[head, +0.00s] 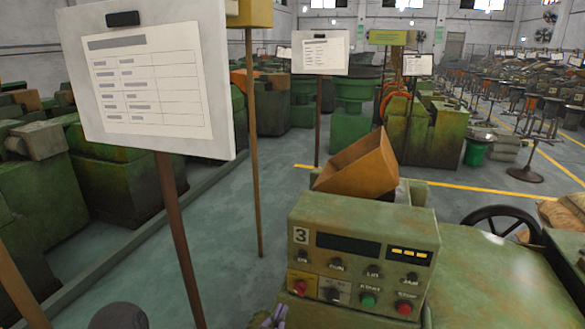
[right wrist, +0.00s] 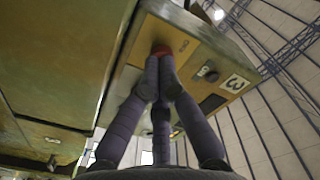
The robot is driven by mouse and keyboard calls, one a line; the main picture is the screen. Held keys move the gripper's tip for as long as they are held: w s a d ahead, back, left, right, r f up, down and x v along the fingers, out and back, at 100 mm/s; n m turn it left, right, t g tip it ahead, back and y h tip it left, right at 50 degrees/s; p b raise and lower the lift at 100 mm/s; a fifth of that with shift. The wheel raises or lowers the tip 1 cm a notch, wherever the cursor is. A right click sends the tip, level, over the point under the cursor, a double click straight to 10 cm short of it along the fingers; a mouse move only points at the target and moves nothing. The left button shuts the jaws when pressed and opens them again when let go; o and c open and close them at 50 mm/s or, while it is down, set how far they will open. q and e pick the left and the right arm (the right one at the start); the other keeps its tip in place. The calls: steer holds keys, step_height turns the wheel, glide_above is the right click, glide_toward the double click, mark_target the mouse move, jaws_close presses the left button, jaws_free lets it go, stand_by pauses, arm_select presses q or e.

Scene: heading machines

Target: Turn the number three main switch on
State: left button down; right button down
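The number 3 control box (head: 365,245) is green with a cream front, a dark display, several dark knobs and green and red push buttons. Its red main switch knob (head: 300,287) is at lower left on a yellow plate, below the "3" label. My right gripper (head: 274,316) shows only its purple-grey fingertips at the bottom edge, just below and left of that knob. In the right wrist view its fingers (right wrist: 161,88) come together in front of the red knob (right wrist: 161,49); contact is unclear. The knob's exact setting is too small to read. My left gripper is not in view.
A white notice board (head: 155,80) on a brown post stands at left. An orange hopper (head: 360,165) is behind the box. A black handwheel (head: 503,222) and green machine body lie to the right.

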steer(key=shift+s+a, duration=0.2)
steer(key=shift+s, duration=0.5)
steer(key=n+b, duration=0.6)
steer(key=b, duration=0.3)
glide_toward(307, 291)
steer(key=shift+w, duration=1.05)
steer(key=shift+d+x, duration=0.15)
steer(key=shift+x, duration=0.45)
steer(key=shift+d+x, duration=0.15)
steer(key=shift+x, duration=0.45)
steer(key=shift+s, duration=0.1)
steer(key=shift+a+r+p, duration=0.2)
steer(key=shift+r+p, duration=0.25)
steer(key=shift+p, duration=0.2)
